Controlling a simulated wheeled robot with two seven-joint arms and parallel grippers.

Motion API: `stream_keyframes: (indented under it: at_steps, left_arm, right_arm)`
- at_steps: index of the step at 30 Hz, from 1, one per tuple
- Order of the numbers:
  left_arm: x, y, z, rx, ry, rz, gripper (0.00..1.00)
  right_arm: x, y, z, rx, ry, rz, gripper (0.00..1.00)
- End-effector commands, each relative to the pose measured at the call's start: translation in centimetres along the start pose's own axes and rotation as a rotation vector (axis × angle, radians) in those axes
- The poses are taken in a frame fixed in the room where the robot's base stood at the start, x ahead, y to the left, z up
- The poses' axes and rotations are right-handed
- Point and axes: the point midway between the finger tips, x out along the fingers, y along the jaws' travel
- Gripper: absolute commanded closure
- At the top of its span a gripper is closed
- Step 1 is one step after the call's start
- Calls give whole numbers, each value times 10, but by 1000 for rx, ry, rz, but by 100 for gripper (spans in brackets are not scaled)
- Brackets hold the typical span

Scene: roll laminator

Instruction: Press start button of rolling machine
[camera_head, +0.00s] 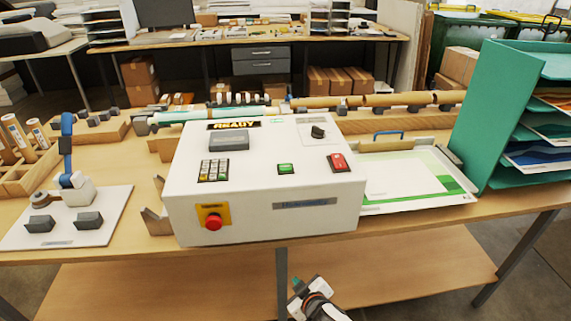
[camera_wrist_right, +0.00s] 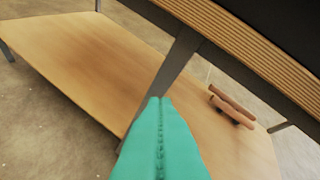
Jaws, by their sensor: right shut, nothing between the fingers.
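The rolling machine (camera_head: 255,185) is a white box on the wooden table, with a READY label at its top. A green button (camera_head: 285,169) sits in the middle of its sloped top and a red switch (camera_head: 338,163) to the right of it. A red round stop button (camera_head: 213,222) on a yellow plate is on the front left. My right gripper (camera_head: 297,284) is below and in front of the table edge, apart from the machine. In the right wrist view its teal fingers (camera_wrist_right: 160,100) are together and empty. My left gripper is not in view.
A white tray with papers (camera_head: 415,180) and a green shelf rack (camera_head: 500,120) stand right of the machine. A blue-handled device (camera_head: 75,190) is on the left. The table's lower shelf (camera_head: 400,275) lies beyond my right gripper; its surface is mostly clear.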

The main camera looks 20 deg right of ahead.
Motion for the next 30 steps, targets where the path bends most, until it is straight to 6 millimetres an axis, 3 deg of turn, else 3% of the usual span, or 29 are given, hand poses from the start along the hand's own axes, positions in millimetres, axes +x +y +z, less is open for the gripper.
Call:
stream_keyframes:
  at_steps: [1,3,9,21,26,30]
  left_arm:
    - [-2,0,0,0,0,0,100]
    - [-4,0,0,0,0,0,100]
    - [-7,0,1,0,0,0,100]
    - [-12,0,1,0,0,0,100]
    - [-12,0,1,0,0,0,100]
    - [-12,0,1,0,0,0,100]
  right_arm:
    - [-7,-10,26,-5,-45,-20,100]
    - [-16,-22,57,-11,-100,-46,100]
    - [-42,-50,137,-45,-275,-113,100]
    - [-116,-88,276,-138,-650,-220,100]
    - [-140,-82,345,-338,-929,-214,100]
    - [-170,-61,402,-648,-1198,-153,100]
